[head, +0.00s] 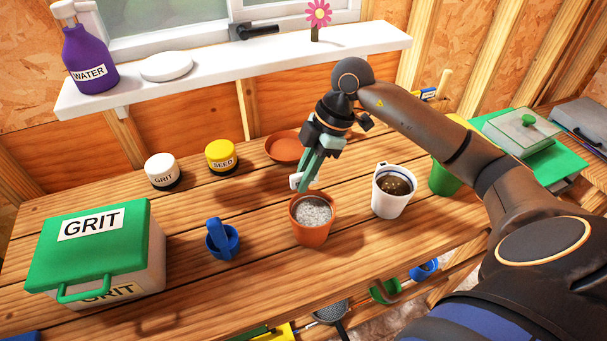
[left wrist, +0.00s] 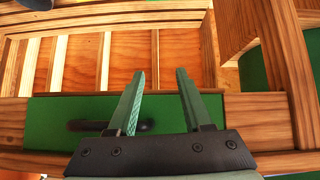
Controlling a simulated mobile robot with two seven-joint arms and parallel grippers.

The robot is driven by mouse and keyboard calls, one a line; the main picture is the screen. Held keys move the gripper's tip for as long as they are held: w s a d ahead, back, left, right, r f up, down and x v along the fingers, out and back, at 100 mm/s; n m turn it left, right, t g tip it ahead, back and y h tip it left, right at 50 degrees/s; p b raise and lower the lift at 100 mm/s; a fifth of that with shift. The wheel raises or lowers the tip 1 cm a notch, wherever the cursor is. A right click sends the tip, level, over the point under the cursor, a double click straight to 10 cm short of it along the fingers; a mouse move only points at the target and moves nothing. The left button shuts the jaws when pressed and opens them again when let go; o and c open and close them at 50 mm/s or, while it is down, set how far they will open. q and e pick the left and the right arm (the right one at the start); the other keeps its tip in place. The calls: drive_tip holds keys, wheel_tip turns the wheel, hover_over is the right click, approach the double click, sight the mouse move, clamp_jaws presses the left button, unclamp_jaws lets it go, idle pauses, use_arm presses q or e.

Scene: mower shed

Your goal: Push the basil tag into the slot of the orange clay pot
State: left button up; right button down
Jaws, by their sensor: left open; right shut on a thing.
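The orange clay pot (head: 313,235) stands upright on the wooden bench, filled with grey grit. My right gripper (head: 305,184) is just above the pot's back rim, pointing down. It is shut on a small white piece that looks like the basil tag (head: 295,181); its lettering cannot be read. The tag is at the pot's back left rim; I cannot tell whether it touches the pot. The slot cannot be made out. My left gripper (left wrist: 158,78) shows only in the left wrist view, open and empty, away from the pot.
A white mug (head: 390,201) with dark contents stands right of the pot, a blue scoop (head: 222,240) left of it. An orange saucer (head: 284,147) lies behind. The green-lidded grit box (head: 90,245) fills the bench's left. Grit (head: 162,170) and seed (head: 221,156) jars stand at the back.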

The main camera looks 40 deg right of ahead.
drive_tip(key=shift+f, duration=0.2)
idle(0.3)
drive_tip(key=c, duration=0.8)
unclamp_jaws()
drive_tip(key=v, duration=1.2)
drive_tip(key=shift+d+r, duration=0.1)
drive_tip(key=shift+r, duration=0.15)
drive_tip(key=shift+s, duration=0.1)
